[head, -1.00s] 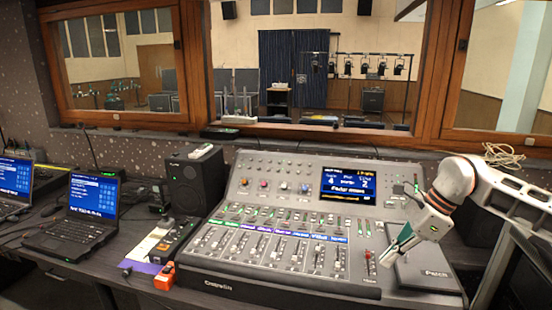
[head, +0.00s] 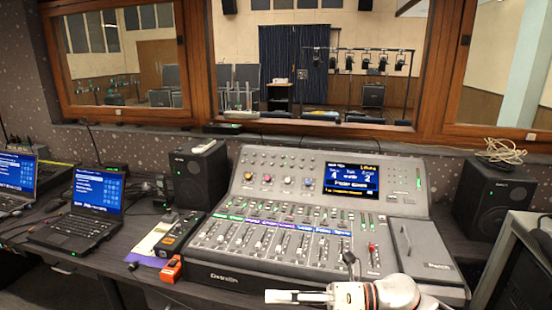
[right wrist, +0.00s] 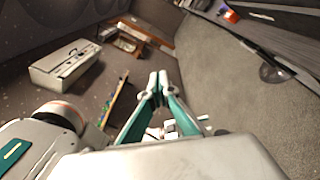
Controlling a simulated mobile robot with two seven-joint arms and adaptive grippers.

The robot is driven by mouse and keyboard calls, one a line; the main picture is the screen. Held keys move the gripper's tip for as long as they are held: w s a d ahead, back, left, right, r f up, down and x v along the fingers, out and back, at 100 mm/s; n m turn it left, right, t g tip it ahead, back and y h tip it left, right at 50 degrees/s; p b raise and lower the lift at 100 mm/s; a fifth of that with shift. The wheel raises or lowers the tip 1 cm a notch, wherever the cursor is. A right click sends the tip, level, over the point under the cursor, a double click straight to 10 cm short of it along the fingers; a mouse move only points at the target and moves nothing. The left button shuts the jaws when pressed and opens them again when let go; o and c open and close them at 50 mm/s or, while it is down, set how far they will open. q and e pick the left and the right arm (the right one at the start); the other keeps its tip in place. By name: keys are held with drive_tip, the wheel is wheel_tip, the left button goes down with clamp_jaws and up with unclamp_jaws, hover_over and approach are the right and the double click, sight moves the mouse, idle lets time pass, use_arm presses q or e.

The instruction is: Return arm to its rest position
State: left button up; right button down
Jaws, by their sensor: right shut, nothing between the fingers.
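The lighting console (head: 300,172) stands on the desk with its faders and lit screen (head: 350,180). Its red fader (head: 373,256) is near the right end of the fader rows. My right arm lies low along the bottom edge of the head view, in front of the console and apart from the faders. In the right wrist view my right gripper (right wrist: 158,82) shows its teal fingers shut together and empty, with floor beyond them. My left gripper is not in view.
A laptop (head: 88,208) and a black speaker (head: 198,176) stand left of the console. An orange object (head: 171,269) lies near the desk's front edge. Another speaker (head: 493,200) stands at the right. Carpeted floor (right wrist: 235,90) shows in the wrist view.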

drive_tip(key=d+f+m+t+h, duration=0.45)
drive_tip(key=f+m+t, duration=0.2)
drive_tip(key=m, duration=0.75)
drive_tip(key=d+f+m+t+h, duration=0.3)
drive_tip(key=d+f+m+t, duration=0.4)
drive_tip(key=m, duration=0.6)
drive_tip(key=s+d+f+m+g+h, duration=0.2)
drive_tip(key=s+d+f+m+h, duration=0.1)
drive_tip(key=s+f, duration=0.5)
drive_tip(key=s+d+f+m+g+h, duration=0.2)
drive_tip(key=s+d+f+m+h, duration=0.2)
drive_tip(key=s+f+m, duration=0.3)
wheel_tip(320, 180, down, 2)
drive_tip(key=shift+s+d+f+m, duration=0.2)
drive_tip(key=shift+s+d+m, duration=0.2)
drive_tip(key=shift+d+m, duration=0.3)
drive_tip(key=shift+a, duration=0.1)
